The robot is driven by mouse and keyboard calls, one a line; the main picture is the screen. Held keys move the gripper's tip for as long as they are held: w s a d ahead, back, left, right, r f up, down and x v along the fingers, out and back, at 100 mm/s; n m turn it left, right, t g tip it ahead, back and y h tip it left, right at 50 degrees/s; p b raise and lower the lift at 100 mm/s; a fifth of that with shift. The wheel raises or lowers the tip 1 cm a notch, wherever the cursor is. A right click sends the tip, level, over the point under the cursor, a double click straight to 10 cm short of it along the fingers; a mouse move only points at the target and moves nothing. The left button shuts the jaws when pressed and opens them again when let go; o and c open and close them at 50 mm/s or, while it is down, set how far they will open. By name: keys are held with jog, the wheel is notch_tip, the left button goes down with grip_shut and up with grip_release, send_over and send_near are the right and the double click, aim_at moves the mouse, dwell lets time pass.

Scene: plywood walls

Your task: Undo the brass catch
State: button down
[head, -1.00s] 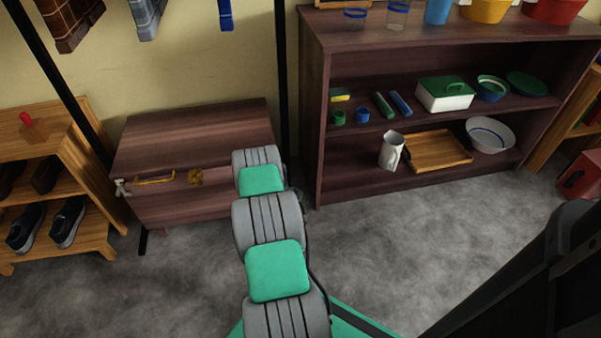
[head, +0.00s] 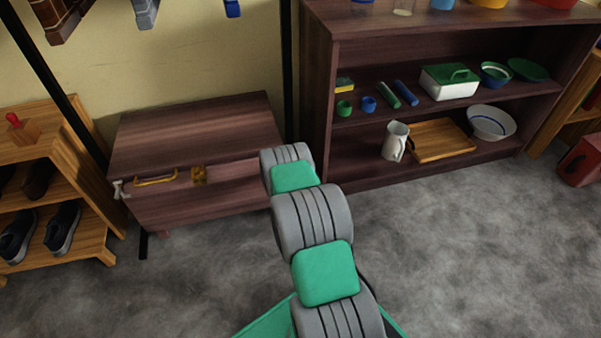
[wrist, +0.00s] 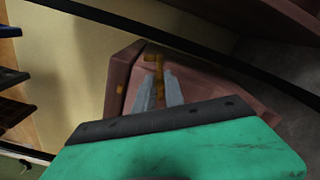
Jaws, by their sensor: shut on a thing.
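The brown wooden chest (head: 200,138) stands closed against the wall in the head view. The brass catch (head: 199,175) is on its front near the lid's edge, right of a brass handle (head: 156,181). In the wrist view, my gripper (wrist: 160,78) has its two grey fingers on either side of a narrow brass piece of the catch (wrist: 153,58), shut on it. In the head view my arm hides my gripper.
A shoe rack (head: 70,190) stands close on the chest's left. A dark shelf unit (head: 325,100) with bowls, a jug and a tray stands on its right. A black post (head: 287,70) rises between chest and shelf. Grey floor in front is clear.

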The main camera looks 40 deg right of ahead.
jog(key=shift+w+a, duration=0.1)
jog(key=shift+w, duration=0.05)
dwell(0.3)
jog(key=c, duration=1.6)
grip_release()
jog(key=shift+o, duration=1)
jog(key=shift+s, duration=0.2)
jog(key=p+v, duration=0.1)
jog(key=v, duration=0.6)
jog(key=shift+s, duration=0.25)
